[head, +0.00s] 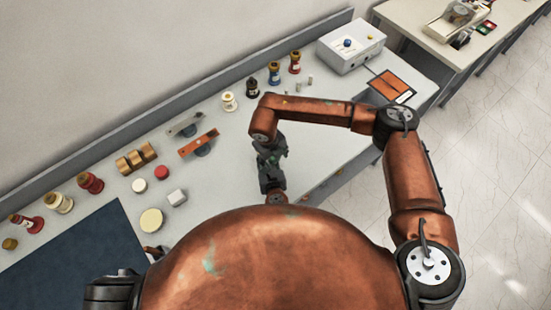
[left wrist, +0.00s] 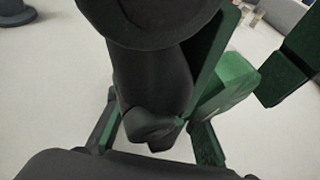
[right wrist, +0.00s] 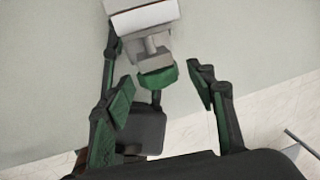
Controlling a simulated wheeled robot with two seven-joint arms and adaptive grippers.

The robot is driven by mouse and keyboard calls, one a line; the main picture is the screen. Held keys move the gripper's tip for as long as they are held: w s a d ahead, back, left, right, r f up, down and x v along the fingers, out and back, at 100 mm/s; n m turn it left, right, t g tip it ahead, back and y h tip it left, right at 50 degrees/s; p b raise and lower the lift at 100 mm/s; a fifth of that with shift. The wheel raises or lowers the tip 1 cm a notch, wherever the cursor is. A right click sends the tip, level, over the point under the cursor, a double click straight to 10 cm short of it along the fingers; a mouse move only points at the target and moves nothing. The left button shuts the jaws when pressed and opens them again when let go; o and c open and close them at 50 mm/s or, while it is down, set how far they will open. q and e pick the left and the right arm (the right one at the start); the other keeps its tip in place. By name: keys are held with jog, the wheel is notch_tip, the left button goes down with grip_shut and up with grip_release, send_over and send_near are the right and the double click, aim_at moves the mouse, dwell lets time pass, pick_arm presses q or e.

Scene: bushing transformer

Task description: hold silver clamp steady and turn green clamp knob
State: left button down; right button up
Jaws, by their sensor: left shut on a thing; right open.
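In the right wrist view the silver clamp (right wrist: 143,20) is a pale grey block with a short stem at the top. Its green knob (right wrist: 158,78) faces my right gripper (right wrist: 163,80). The right gripper's fingers are open on either side of the knob, apart from it. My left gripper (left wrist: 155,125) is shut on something. In the left wrist view a large dark shape and green parts cover its grasp, so I cannot make out the clamp there. In the head view both grippers meet above the table's front part, and the clamp is hidden between them.
A grey-white box (head: 350,45) and an orange panel (head: 390,86) are on the table's right side. Several bottles and spools line the back.

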jog(key=c, duration=1.2)
jog(key=shift+d, duration=0.1)
jog(key=shift+w+d+f+g+y, duration=0.1)
jog(key=shift+d+g+y, duration=0.05)
jog(key=shift+g+y, duration=0.9)
jog(key=shift+w+d+f+g+y, duration=0.15)
jog(key=shift+g+y, duration=0.45)
jog(key=shift+y, duration=0.8)
jog(key=shift+w+d+r+g+y, duration=0.1)
jog(key=shift+d+g+y, duration=0.05)
jog(key=shift+g+y, duration=0.9)
jog(key=shift+y, duration=0.3)
jog(key=o, duration=1.2)
